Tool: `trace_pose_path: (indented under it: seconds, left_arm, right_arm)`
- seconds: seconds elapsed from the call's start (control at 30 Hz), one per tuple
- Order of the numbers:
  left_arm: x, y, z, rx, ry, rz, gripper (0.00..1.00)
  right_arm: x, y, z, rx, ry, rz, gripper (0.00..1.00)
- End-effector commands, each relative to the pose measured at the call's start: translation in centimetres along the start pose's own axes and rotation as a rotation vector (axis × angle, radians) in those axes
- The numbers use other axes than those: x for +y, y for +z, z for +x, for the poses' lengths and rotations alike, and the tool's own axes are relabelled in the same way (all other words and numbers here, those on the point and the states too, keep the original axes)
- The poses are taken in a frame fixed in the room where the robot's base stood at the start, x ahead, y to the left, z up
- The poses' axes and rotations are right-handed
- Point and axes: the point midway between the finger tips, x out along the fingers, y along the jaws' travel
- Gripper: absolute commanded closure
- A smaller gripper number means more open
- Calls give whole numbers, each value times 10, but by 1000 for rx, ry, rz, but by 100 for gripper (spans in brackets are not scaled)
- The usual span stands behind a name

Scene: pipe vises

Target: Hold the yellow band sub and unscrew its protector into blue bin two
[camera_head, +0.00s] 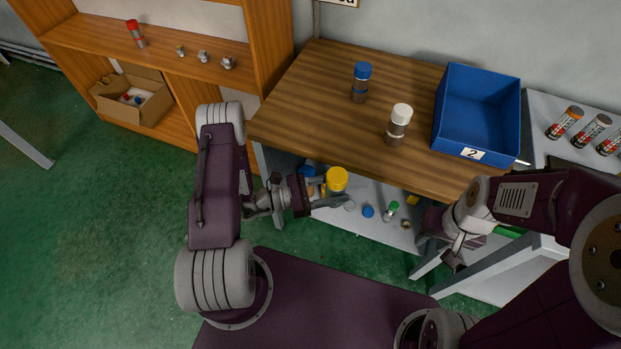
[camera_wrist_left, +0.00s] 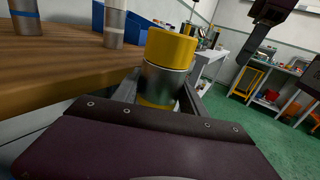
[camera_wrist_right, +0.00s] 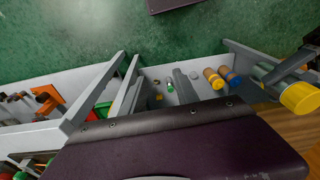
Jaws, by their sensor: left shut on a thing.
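The yellow band sub (camera_wrist_left: 165,82) is a silver cylinder with a yellow band low on it. A yellow protector (camera_wrist_left: 172,46) caps its top. In the head view the protector (camera_head: 336,178) shows just off the table's front edge; most of the sub's body is hidden there. My left gripper (camera_head: 333,193) is shut around the sub, below the protector, holding it roughly upright. My right gripper (camera_wrist_right: 156,74) is open and empty, low at the right in the head view (camera_head: 450,250). The blue bin (camera_head: 448,98) labelled 2 stands at the table's back right and looks empty.
On the wooden table (camera_head: 310,115) stand a blue-capped sub (camera_head: 361,82) and a white-capped sub (camera_head: 398,124). A lower shelf holds several small caps and parts. A side table at right holds several cylinders (camera_head: 565,122). A wooden shelf (camera_head: 90,40) with a cardboard box (camera_head: 150,108) stands left.

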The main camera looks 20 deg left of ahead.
Motion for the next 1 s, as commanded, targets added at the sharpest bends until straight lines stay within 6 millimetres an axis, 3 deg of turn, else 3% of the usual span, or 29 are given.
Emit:
trace_pose_path:
  seconds: [0.1,0.27,0.3,0.4,0.47,0.57,0.67,0.83,1.0]
  left_arm:
    - [-8,-1,19,-4,-97,3,100]
    - [-12,-2,28,-3,-144,0,100]
    - [-12,-3,28,0,-146,-1,100]
    - [-12,-3,28,-1,-145,-1,100]
    - [-12,-3,28,-1,-145,-1,100]
    - [-12,-3,28,-2,-144,-1,100]
    - [-12,-3,28,-2,-144,-1,100]
    - [-12,-2,28,-2,-143,-1,100]
    - [-12,-2,28,-3,-143,-1,100]
  right_arm:
    - [0,0,0,0,0,0,64]
    - [0,0,0,0,0,0,64]
    - [0,0,0,0,0,0,61]
    - [0,0,0,0,0,32,33]
    - [0,1,0,-5,0,105,33]
    - [0,11,-1,-46,9,339,33]
    - [0,6,-9,-66,24,662,33]
    - [-5,-25,-29,-71,52,1215,33]
    - [-28,-64,-50,-67,85,1709,33]
